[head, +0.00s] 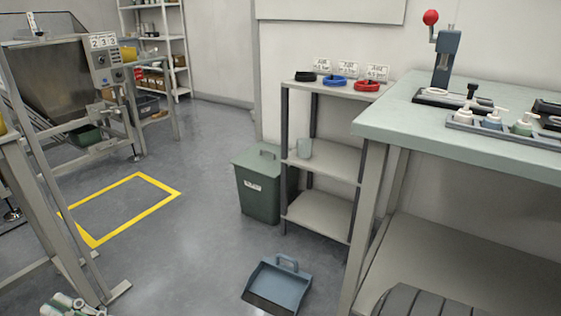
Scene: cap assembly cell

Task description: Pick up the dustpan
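The dustpan (278,286) is blue-grey with a raised loop handle at its back and a dark front edge. It lies on the grey floor at the bottom middle of the head view, with its open side toward me. It looks empty. Nothing touches it.
A green lidded bin (258,190) stands behind the dustpan, beside a small shelf (318,217). A workbench (452,130) is to the right. A yellow floor outline (136,177) encloses bare floor.

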